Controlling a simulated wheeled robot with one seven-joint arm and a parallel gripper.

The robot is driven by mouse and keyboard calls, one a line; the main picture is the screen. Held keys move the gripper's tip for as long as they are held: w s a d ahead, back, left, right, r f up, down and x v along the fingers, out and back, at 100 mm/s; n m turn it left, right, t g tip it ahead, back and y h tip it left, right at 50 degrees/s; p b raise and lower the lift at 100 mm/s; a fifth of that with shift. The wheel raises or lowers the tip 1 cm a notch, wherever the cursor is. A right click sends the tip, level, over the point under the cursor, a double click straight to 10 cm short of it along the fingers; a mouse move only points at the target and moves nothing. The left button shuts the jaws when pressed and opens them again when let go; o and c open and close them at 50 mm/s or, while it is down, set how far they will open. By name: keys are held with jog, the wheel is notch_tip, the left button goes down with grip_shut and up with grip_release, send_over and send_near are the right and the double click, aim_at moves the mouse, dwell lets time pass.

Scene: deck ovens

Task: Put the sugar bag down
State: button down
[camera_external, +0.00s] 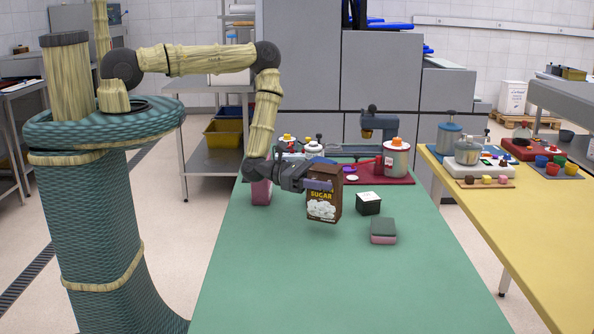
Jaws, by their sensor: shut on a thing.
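The sugar bag (322,207) is a brown box-shaped pack with the word SUGAR and a picture of white lumps on its front. It is upright over the green table (330,280). My gripper (318,185) is shut on the upper part of the sugar bag, reaching in from the left. I cannot tell whether the bag's base touches the table or is a little above it.
A dark box with a white top (368,204) stands close right of the bag. A grey and pink sponge-like block (383,231) lies nearer. A pink block (261,192) is at the left edge. A red mat (400,180) with a canister (396,160) lies behind. The table's front is clear.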

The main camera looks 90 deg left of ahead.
aim_at(341, 198)
jog(key=shift+r, duration=0.1)
jog(key=shift+f+p, duration=0.55)
jog(key=shift+f, duration=1.5)
jog(key=shift+f, duration=0.15)
jog(key=c, duration=0.7)
grip_release()
jog(key=shift+f, duration=0.1)
jog(key=shift+o, duration=1)
